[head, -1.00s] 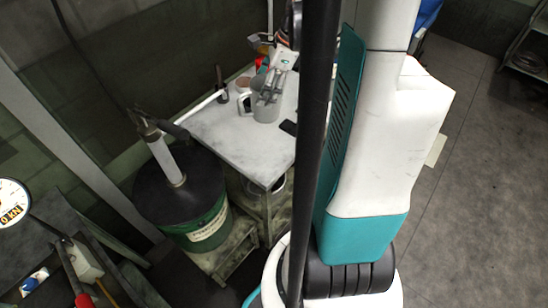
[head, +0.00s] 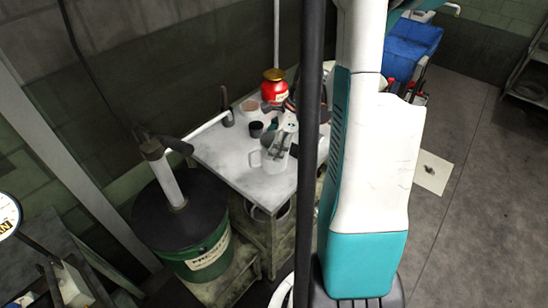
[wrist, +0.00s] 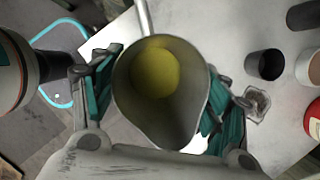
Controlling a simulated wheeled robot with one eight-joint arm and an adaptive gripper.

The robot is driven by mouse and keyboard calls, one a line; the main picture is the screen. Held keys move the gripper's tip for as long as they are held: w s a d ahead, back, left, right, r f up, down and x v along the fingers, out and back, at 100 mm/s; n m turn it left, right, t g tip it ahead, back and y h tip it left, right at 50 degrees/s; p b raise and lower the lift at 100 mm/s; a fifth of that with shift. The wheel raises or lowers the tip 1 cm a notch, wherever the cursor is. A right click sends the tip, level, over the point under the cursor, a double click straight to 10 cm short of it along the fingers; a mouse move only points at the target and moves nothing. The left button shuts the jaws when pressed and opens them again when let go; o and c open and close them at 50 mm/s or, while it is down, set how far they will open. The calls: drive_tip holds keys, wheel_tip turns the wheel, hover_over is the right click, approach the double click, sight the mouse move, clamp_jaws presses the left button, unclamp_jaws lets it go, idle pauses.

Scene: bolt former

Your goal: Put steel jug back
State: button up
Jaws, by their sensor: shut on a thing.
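The steel jug (head: 273,162) is a grey, handled vessel over the pale tabletop in the head view, near its front corner. In the wrist view I look down into the jug (wrist: 160,120), which is upright with something yellow inside at the bottom. My gripper (wrist: 160,95) is shut on the jug, with a teal-padded finger on each side. In the head view my gripper (head: 281,145) reaches down to the jug from behind. Whether the jug's base touches the tabletop cannot be told.
The tabletop (head: 228,160) is clear left of the jug. Behind are a dark cup (head: 256,129), a pinkish cup (head: 249,107), and a red container (head: 274,86). A dark green drum (head: 205,250) with a pump stands left of the table. Floor is open at right.

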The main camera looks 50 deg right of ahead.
drive_tip(key=shift+f+b, duration=0.7)
drive_tip(key=shift+f, duration=1.6)
drive_tip(key=shift+f, duration=0.2)
drive_tip(key=o, duration=1.3)
drive_tip(key=shift+o, duration=0.2)
drive_tip(key=shift+r, duration=0.1)
drive_tip(key=p+v, duration=0.3)
drive_tip(key=v, duration=0.9)
drive_tip(key=shift+p, duration=0.35)
drive_tip(key=shift+a+r, duration=0.1)
drive_tip(key=shift+r, duration=0.05)
